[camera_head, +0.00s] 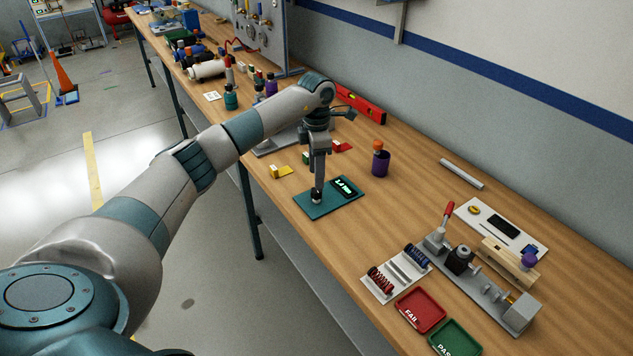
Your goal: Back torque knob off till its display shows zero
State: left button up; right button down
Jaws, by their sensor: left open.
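The torque knob (316,197) is a small dark knob on a teal plate (325,207) lying on the wooden bench. Its display (344,187), black with lit pale digits, sits on the same plate to the right of the knob. The digits are too small to read surely. My left gripper (318,188) points down right over the knob, with its fingertips at it. The gripper is open, and the fingers hide part of the knob. I cannot tell whether the fingers touch it. My right gripper is not in view.
To the right are a spring tray (396,273), a red FAIL tray (420,310), a green PASS tray (455,340) and a grey fixture (480,283). Bare bench lies between.

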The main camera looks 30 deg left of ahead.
aim_at(316, 195)
pick_arm(q)
jog(key=shift+f+p, duration=0.85)
jog(key=shift+f, duration=2.1)
jog(key=c, duration=1.1)
